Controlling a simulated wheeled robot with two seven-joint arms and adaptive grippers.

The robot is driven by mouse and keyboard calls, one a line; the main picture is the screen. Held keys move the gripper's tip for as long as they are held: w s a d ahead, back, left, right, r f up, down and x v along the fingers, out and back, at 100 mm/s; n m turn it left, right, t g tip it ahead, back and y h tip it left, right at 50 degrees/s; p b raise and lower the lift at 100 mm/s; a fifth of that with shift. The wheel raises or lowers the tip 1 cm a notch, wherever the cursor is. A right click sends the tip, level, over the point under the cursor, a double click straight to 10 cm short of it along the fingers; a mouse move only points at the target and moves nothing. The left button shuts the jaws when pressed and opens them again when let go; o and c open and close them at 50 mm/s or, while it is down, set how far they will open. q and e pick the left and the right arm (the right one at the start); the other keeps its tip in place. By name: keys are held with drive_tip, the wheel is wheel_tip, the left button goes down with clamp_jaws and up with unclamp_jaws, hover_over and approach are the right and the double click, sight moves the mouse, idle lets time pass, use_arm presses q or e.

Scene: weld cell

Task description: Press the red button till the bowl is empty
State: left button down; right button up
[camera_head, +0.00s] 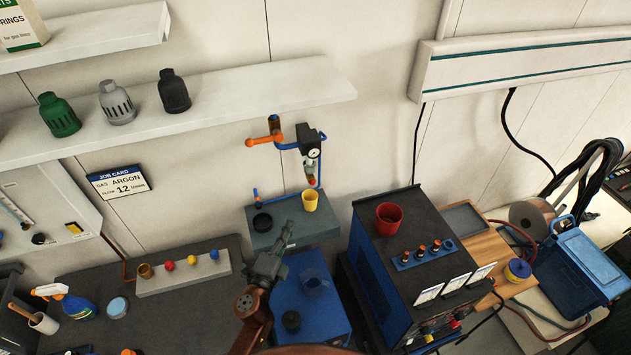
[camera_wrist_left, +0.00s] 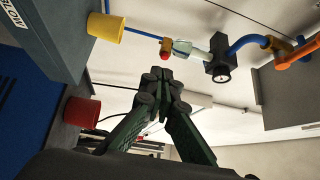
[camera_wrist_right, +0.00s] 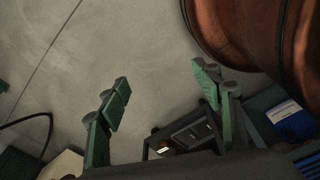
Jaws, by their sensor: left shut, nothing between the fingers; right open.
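The red button (camera_wrist_left: 164,56) sits at the end of a yellow fitting under the pale, see-through bowl (camera_wrist_left: 188,46) of a wall-mounted unit with a round gauge. In the head view, the bowl (camera_head: 311,167) hangs below the gauge, above the yellow cup (camera_head: 310,201); its liquid level is too small to tell. My left gripper (camera_head: 288,230) is shut and empty, in front of the grey shelf. In the left wrist view its fingertips (camera_wrist_left: 159,76) appear close to the button; contact cannot be told. My right gripper (camera_wrist_right: 165,88) is open and empty over the floor.
The grey shelf (camera_head: 277,239) bears the yellow cup and a black cap (camera_head: 262,221). A blue surface (camera_head: 327,303) lies below it. A welding machine (camera_head: 421,253) with a red cup (camera_head: 388,219) stands to the right. Blue and orange pipes surround the unit.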

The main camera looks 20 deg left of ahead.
use_arm(q)
drive_tip(key=w+d+m+h, duration=0.1)
drive_tip(key=d+m+h, duration=0.1)
drive_tip(key=d+m, duration=0.15)
drive_tip(key=p, duration=0.1)
approach(312, 182)
drive_tip(key=w+d, duration=0.1)
drive_tip(key=d, duration=0.3)
drive_tip(key=shift+n, duration=0.35)
drive_tip(key=w, duration=0.1)
drive_tip(key=w+a, duration=0.1)
drive_tip(key=w, duration=0.3)
drive_tip(key=shift+w+a+f+p, duration=0.25)
drive_tip(key=shift+a+p, duration=0.1)
drive_tip(key=shift+p, duration=0.05)
use_arm(e)
drive_tip(key=shift+s+r, duration=0.3)
drive_tip(key=shift+r, duration=0.65)
